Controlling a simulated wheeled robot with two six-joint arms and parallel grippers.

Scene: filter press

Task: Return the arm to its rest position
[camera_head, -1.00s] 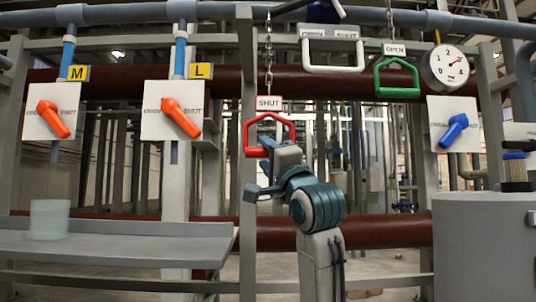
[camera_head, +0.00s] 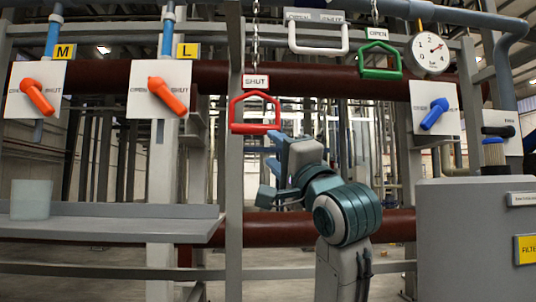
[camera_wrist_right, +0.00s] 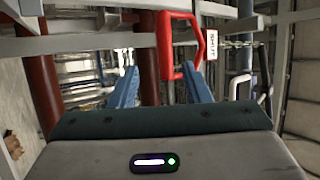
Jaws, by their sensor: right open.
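The red pull handle (camera_head: 255,128) hangs on a chain under a SHUT tag (camera_head: 256,82) in the head view. My right gripper (camera_head: 275,138) is at the handle's lower right corner, overlapping it in the picture. In the right wrist view my right gripper (camera_wrist_right: 160,80) has its two blue fingers spread apart with nothing clamped. The red handle (camera_wrist_right: 164,48) shows between the finger lines, near the right finger; whether they touch cannot be told. My left gripper is not in view.
A green handle (camera_head: 381,74) with an OPEN tag and a white handle (camera_head: 318,52) hang to the right. Orange valve levers (camera_head: 168,95) are on the left, a blue lever (camera_head: 435,114) on the right. A grey shelf (camera_head: 110,230) and grey cabinet (camera_head: 450,240) flank my arm.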

